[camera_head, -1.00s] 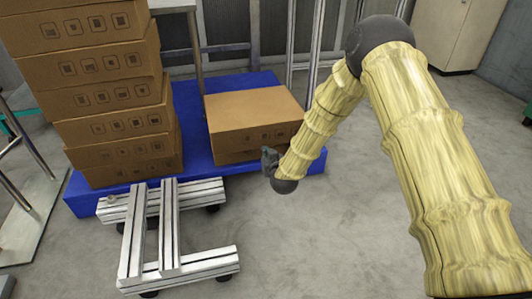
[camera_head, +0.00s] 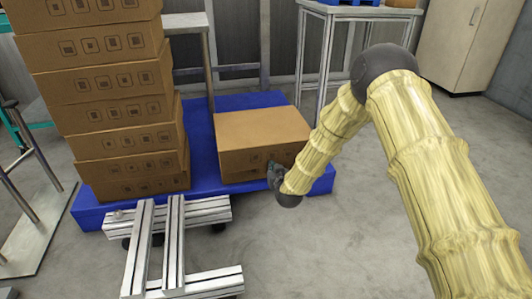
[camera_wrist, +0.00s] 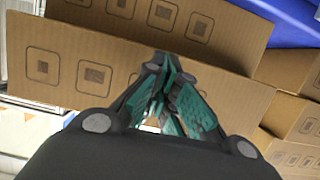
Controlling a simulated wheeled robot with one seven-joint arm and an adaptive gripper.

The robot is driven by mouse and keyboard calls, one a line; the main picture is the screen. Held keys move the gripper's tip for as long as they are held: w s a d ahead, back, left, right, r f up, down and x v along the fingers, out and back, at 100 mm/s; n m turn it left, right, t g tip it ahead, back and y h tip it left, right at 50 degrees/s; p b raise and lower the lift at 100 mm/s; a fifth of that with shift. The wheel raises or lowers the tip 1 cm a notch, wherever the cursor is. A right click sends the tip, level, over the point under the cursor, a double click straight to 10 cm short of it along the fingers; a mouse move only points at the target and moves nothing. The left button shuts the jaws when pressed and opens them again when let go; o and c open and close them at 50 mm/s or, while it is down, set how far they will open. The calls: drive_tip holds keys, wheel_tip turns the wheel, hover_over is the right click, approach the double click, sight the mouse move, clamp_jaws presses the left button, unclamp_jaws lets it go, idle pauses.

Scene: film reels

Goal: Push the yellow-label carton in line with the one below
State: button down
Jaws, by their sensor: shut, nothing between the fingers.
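Two brown cartons are stacked on the right part of the blue pallet (camera_head: 205,180). The upper one (camera_head: 262,123) shows its bare top and a front with dark square marks. Only a strip of the lower carton (camera_head: 238,177) shows beneath it. I make out no yellow label on any carton. My gripper (camera_head: 273,172) is at the front face of this pair, low and right of its middle; I cannot tell whether it touches. In the wrist view, the teal fingers (camera_wrist: 172,95) are together and empty, in front of a carton face (camera_wrist: 115,78) with square marks.
A tall stack of several cartons (camera_head: 115,85) stands on the pallet's left part. A low aluminium-profile frame (camera_head: 180,245) on the floor is in front. A metal table (camera_head: 365,11) is behind at the right. The floor at front right is clear apart from my arm.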

sight(268, 158)
drive_tip(key=shift+w, duration=0.25)
drive_tip(key=shift+w+a+b, duration=0.15)
drive_tip(key=shift+w+a, duration=0.1)
drive_tip(key=shift+w, duration=0.8)
drive_tip(key=shift+w+a+b, duration=0.15)
drive_tip(key=shift+w+a, duration=0.05)
drive_tip(key=shift+w, duration=0.9)
drive_tip(key=shift+w+a+b, duration=0.15)
drive_tip(key=shift+w+a, duration=0.1)
drive_tip(key=shift+w, duration=0.8)
drive_tip(key=s+d+p, duration=0.1)
drive_tip(key=s+p, duration=0.3)
drive_tip(key=s, duration=0.3)
drive_tip(key=shift+s+d, duration=0.15)
drive_tip(key=shift+d, duration=0.1)
drive_tip(key=shift+r+p, duration=0.1)
drive_tip(key=shift+p, duration=0.25)
drive_tip(key=shift+r+p, duration=2.15)
drive_tip(key=shift+r, duration=0.8)
